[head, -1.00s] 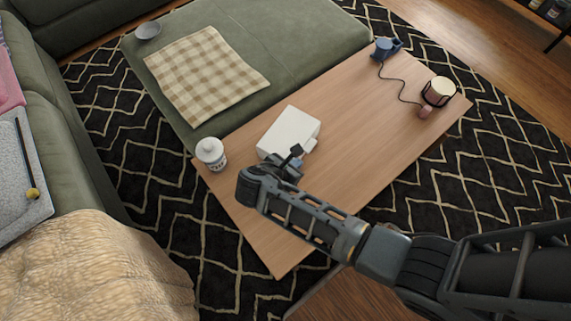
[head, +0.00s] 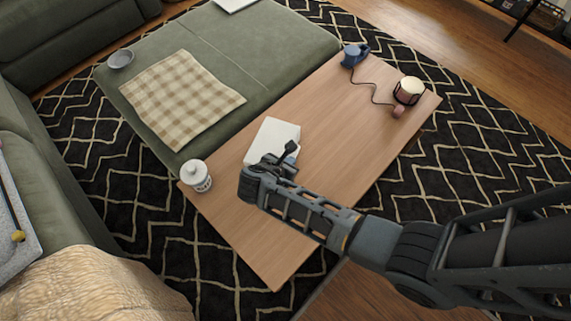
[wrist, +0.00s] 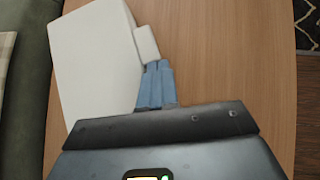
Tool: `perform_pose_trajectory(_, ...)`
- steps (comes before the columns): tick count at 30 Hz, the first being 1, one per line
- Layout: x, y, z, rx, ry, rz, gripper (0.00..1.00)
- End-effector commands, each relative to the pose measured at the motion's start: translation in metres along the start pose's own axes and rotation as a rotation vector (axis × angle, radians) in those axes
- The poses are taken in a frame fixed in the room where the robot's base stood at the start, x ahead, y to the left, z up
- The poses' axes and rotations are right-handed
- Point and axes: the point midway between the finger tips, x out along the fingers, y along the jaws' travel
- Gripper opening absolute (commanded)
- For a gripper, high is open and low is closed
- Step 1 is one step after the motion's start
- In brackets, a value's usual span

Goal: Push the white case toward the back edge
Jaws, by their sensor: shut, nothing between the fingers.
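The white case (head: 268,132) lies flat on the wooden coffee table (head: 330,140), close to the table edge beside the green sectional. It also shows in the wrist view (wrist: 95,60), with a small white tab (wrist: 147,42) on its right side. My gripper (head: 287,157) is low over the table at the case's near right side. In the wrist view its blue fingers (wrist: 155,72) are together and empty, with tips at the tab. They look touching or nearly so. My wrist hides the case's near corner in the head view.
A blue object (head: 354,55) with a cord and a dark-framed candle holder (head: 408,91) stand at the far right end. The green sectional (head: 240,45) borders the back edge. The table's middle is clear.

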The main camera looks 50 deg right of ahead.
Motion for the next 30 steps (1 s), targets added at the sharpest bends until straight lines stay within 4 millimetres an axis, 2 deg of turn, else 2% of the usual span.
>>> perform_pose_trajectory(11, -0.002, 0.000, 0.000, 0.000, 0.000, 0.002, 0.00)
perform_pose_trajectory(14, -0.012, 0.001, 0.000, 0.000, 0.001, 0.004, 0.00)
perform_pose_trajectory(24, -0.065, 0.001, 0.000, -0.001, 0.000, 0.003, 0.00)
perform_pose_trajectory(30, -0.077, 0.000, 0.000, 0.000, 0.000, 0.002, 0.00)
